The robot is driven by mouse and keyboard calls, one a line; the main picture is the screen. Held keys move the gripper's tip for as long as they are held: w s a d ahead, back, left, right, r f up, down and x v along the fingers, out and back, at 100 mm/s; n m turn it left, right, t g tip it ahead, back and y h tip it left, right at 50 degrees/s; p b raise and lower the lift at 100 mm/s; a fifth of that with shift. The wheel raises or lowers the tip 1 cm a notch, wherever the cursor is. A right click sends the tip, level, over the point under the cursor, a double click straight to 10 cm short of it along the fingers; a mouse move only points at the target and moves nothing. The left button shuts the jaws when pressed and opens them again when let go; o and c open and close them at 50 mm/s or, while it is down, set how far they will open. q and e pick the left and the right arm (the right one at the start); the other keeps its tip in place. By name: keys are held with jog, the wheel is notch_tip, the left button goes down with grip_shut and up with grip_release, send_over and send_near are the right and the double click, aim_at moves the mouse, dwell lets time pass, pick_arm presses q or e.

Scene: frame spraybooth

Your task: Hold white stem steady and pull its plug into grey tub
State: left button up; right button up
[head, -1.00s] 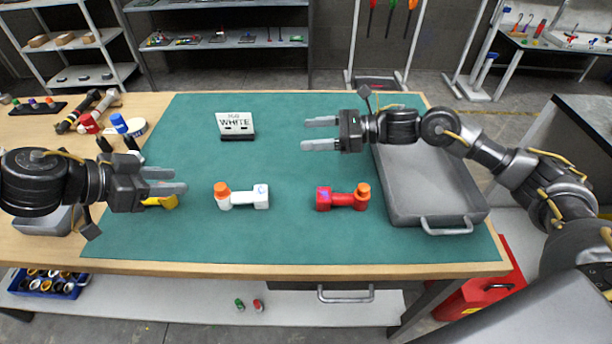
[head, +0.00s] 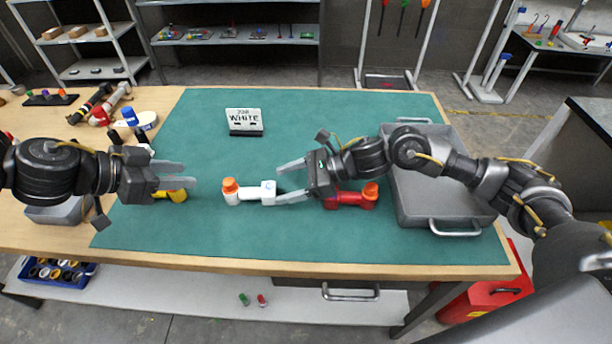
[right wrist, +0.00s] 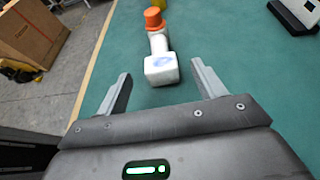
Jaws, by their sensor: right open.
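The white stem (head: 250,193) lies on the green mat, its orange plug (head: 230,186) at its left end. Its white block end faces my right gripper (head: 279,184), which is open and empty, fingertips close around that end. The right wrist view shows the stem (right wrist: 161,68) ahead, between and slightly beyond the fingertips (right wrist: 160,70). My left gripper (head: 188,175) is open and empty, left of the plug with a gap between. A small grey tub (head: 52,215) stands at the left, partly hidden by my left arm. A larger grey tray (head: 409,215) with a handle stands at the right.
A red stem (head: 345,198) with an orange-red plug lies right of the white one, partly hidden by my right gripper. A sign reading WHITE (head: 245,121) stands behind. A yellow object (head: 178,196) lies under my left gripper. The front of the mat is clear.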

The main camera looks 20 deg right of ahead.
aim_at(272, 188)
jog(key=shift+x, duration=2.3)
